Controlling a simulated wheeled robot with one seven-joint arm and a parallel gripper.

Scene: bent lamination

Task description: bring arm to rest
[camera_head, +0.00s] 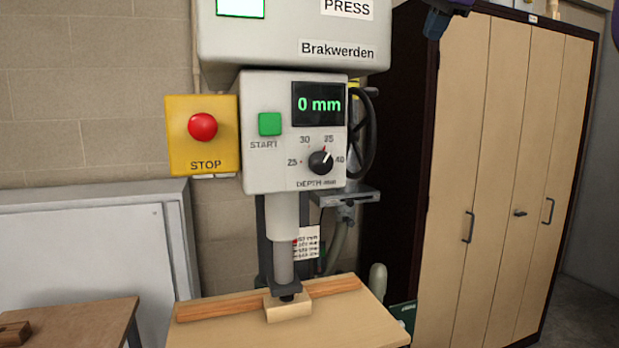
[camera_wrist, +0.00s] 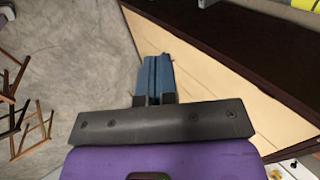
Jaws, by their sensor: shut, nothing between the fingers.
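My gripper (camera_wrist: 154,62) shows in the wrist view with its two blue fingers pressed together and nothing between them. The fingers stand in front of the pale cabinet doors. In the head view, a dark blue end part of my gripper (camera_head: 436,24) shows at the top right, in front of the tall cabinet (camera_head: 490,160). It is well apart from the press (camera_head: 293,130) and touches nothing that I can see. Most of my arm is out of the head view.
The press display (camera_head: 318,104) reads 0 mm. Under its ram, a small block (camera_head: 289,308) and a long wooden strip (camera_head: 215,305) lie on the wooden table (camera_head: 340,330). A red stop button (camera_head: 203,127) is at left. Wooden stools (camera_wrist: 35,128) stand on the grey floor.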

